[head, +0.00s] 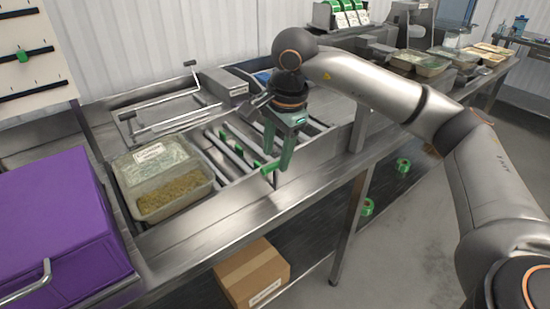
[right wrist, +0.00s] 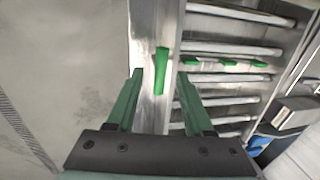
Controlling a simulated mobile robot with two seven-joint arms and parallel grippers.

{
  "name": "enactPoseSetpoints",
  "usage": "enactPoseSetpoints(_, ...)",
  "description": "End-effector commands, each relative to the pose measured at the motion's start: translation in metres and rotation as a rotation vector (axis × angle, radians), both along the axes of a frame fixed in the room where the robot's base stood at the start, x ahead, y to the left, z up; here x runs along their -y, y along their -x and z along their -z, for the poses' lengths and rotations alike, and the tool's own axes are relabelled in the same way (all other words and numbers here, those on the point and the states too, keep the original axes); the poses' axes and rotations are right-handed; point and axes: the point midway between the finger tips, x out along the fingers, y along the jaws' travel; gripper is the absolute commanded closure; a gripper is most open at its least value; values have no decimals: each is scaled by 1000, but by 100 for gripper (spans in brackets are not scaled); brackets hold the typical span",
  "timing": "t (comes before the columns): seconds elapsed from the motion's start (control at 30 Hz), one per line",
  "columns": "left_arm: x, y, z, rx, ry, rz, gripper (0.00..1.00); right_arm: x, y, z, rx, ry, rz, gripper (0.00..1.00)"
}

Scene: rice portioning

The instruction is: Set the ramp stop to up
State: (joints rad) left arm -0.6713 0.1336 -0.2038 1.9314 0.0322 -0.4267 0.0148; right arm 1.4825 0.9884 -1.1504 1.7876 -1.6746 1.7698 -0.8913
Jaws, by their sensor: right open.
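The ramp stop shows as a green handle (head: 270,168) on the front rail of the roller ramp in the head view. In the right wrist view the green handle (right wrist: 161,70) lies along the metal rail, between the fingertips in the picture. Small green tabs (right wrist: 228,62) stand in a row among the rollers. My right gripper (head: 277,157) points down over the rail, open, its green fingers just above or around the handle; I cannot tell if they touch it. It also shows in the right wrist view (right wrist: 160,76). My left gripper is not in view.
A clear tub (head: 161,178) with greenish-brown contents stands left of the rollers. A purple box (head: 60,225) is at the left. A metal bar frame (head: 165,105) lies behind. A cardboard box (head: 252,272) sits below the counter. Floor at right is clear.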

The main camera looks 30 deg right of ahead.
Motion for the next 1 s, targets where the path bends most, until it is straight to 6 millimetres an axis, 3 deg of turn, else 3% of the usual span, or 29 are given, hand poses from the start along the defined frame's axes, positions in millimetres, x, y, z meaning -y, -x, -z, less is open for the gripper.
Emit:
enactPoseSetpoints(0.2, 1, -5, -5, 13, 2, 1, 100, 0, -4, 18, 1, 0, 1, 48)
enactPoseSetpoints(0.5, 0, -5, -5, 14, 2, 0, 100, 0, -4, 20, 1, 0, 1, 48)
enactPoseSetpoints(0.9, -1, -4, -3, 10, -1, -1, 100, 0, -4, 20, 1, -1, 1, 93)
enactPoseSetpoints(1.0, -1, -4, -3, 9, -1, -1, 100, 0, -4, 20, 0, -1, 1, 100)
